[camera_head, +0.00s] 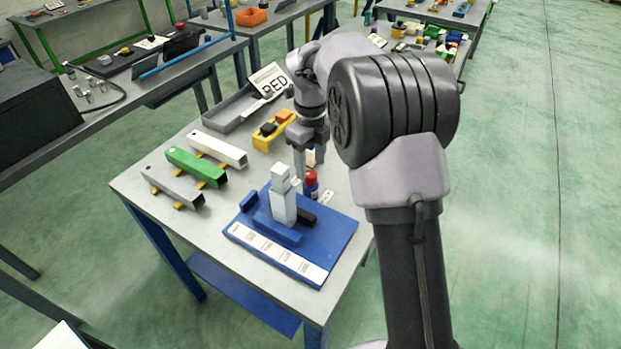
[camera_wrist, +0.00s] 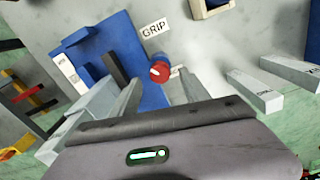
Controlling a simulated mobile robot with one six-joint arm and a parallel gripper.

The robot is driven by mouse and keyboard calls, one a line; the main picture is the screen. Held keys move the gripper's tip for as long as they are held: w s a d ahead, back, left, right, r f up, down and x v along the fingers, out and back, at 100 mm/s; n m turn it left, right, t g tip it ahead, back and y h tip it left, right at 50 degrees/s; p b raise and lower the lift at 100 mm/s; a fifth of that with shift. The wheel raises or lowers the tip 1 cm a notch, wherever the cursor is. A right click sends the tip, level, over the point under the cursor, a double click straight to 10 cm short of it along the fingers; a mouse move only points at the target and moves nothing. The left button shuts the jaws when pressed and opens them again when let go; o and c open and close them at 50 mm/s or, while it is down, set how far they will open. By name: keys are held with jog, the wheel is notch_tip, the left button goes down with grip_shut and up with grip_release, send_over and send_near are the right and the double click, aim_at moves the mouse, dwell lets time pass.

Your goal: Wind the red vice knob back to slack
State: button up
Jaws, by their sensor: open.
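The red vice knob (camera_head: 311,177) sits on a blue mount at the far edge of the blue vice plate (camera_head: 335,250). In the wrist view the knob (camera_wrist: 159,71) shows a pale mark on its face. My gripper (camera_head: 309,164) is just above the knob, fingers pointing down. In the wrist view my gripper (camera_wrist: 160,82) is open, with one finger on each side of the knob and visible gaps. A pale grey upright block (camera_head: 283,205) stands on the vice plate beside a dark bar (camera_head: 306,217). Whether the fingers reach down to the knob's height is unclear.
White, green and grey bars (camera_head: 196,166) lie on supports left of the vice. A yellow holder (camera_head: 268,137) and a grey tray with a RED sign (camera_head: 268,80) stand behind. A GRIP label (camera_wrist: 155,27) lies near the knob. Open floor is at right.

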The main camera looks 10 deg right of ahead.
aim_at(310, 174)
notch_tip(310, 174, down, 3)
jog(key=shift+f+b, duration=0.15)
jog(key=shift+b, duration=0.2)
jog(key=shift+c, duration=0.2)
grip_shut()
